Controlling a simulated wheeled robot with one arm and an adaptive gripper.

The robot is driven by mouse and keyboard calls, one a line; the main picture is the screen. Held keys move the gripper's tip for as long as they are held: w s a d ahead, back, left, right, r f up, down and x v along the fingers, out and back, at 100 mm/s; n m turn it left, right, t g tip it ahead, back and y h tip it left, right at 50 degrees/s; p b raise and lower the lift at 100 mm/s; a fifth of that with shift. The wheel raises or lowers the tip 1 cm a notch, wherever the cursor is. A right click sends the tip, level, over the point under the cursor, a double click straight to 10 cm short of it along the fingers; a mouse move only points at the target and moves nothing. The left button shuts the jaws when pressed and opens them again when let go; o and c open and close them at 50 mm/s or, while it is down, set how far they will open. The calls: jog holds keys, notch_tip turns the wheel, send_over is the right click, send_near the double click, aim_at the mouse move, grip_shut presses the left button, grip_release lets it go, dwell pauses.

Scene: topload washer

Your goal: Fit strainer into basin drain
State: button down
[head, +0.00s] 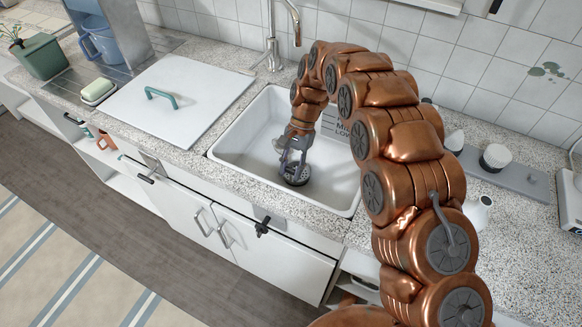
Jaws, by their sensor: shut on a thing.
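My gripper (293,165) is low inside the white basin (237,140), pointing down near the basin floor. It is shut on a small dark round strainer (295,178). The strainer is at the fingertips, at or just above the basin floor. I cannot tell whether it touches the floor. The drain opening does not show; the strainer and my gripper may cover it. My copper arm arches over the right side of the basin and hides part of its right wall.
A faucet (272,40) stands behind the basin. A white lid with a green handle (160,97) lies on the counter to the left, near a soap dish (98,92). A grey tray with jars (495,158) is on the right. The basin's front left floor is clear.

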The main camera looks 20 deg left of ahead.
jog(key=shift+f, duration=0.2)
jog(key=c, duration=0.7)
grip_release()
jog(key=v, duration=0.7)
jog(key=shift+w+r, duration=0.1)
jog(key=shift+r, duration=0.15)
